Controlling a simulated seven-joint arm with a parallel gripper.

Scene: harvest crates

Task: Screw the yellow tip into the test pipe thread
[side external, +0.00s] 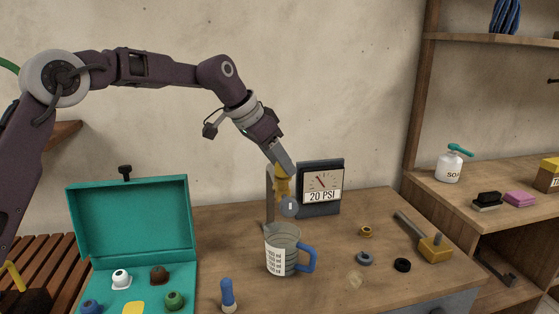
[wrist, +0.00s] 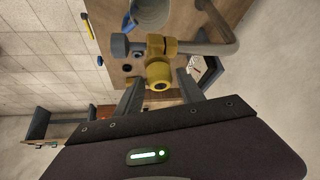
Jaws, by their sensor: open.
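The test pipe (wrist: 222,46) is a grey bent pipe with a brass fitting (wrist: 162,45) and a grey round end (wrist: 119,46). A yellow ring-shaped tip (wrist: 158,73) with a dark centre hole sits at the fitting, facing the wrist camera. It appears seated on the pipe thread; how far it is screwed in cannot be told. My gripper (wrist: 158,84) is open, with one finger on each side of the yellow tip and visible gaps. In the side view my gripper (side external: 284,170) points down at the pipe, and its fingers partly hide the brass fitting (side external: 283,187).
A gauge reading 20 PSI (side external: 321,182) stands behind the pipe. A measuring jug (side external: 281,250) stands below it. Loose rings and a yellow-headed tool (side external: 435,247) lie right.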

